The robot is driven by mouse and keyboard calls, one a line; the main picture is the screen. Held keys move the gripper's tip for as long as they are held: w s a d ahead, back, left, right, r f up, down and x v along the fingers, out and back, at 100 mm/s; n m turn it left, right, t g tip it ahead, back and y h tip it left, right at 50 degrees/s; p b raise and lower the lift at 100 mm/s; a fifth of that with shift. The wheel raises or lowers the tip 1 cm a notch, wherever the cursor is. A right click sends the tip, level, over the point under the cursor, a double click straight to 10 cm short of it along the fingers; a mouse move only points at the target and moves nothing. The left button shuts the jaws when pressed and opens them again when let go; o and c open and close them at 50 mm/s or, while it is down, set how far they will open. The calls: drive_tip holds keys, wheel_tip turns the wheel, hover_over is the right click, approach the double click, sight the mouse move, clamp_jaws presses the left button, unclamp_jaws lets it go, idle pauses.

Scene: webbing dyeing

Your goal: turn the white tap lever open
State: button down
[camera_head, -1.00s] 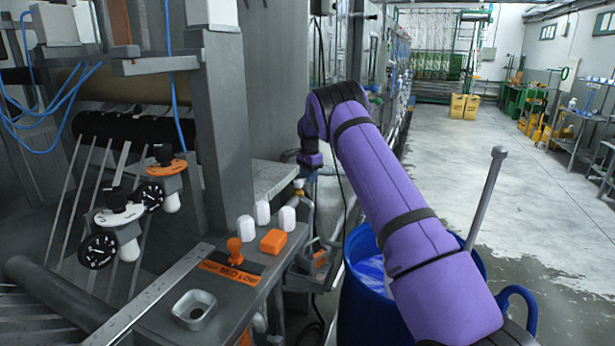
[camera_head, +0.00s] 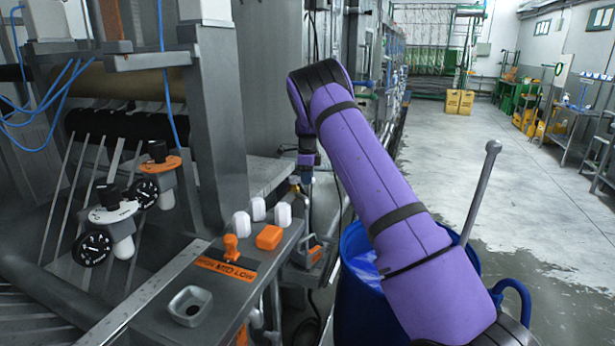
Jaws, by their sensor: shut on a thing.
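My gripper (camera_head: 305,176) is small and far down the view, at the end of my purple arm, pointing down beside the grey machine. It is shut at a brass tap fitting (camera_head: 294,184), just behind the control panel's far edge. The white tap lever cannot be made out; my gripper's dark body covers that spot, and the lever appears to be between the jaws. How far the lever is turned cannot be told.
A blue drum (camera_head: 352,312) with a grey rod stands below my arm. The control panel (camera_head: 150,318) carries white knobs (camera_head: 258,209), an orange block (camera_head: 269,237) and an orange lever (camera_head: 231,247). Dial valves (camera_head: 112,213) are at left. The floor (camera_head: 520,185) at right is open.

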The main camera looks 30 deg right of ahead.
drive_tip(key=shift+s+a+m, duration=0.1)
drive_tip(key=shift+s+m, duration=0.05)
drive_tip(key=shift+m, duration=0.35)
drive_tip(key=shift+r, duration=0.1)
drive_tip(key=c, duration=0.9)
unclamp_jaws()
wheel_tip(320, 180, up, 11)
drive_tip(key=shift+f, duration=0.15)
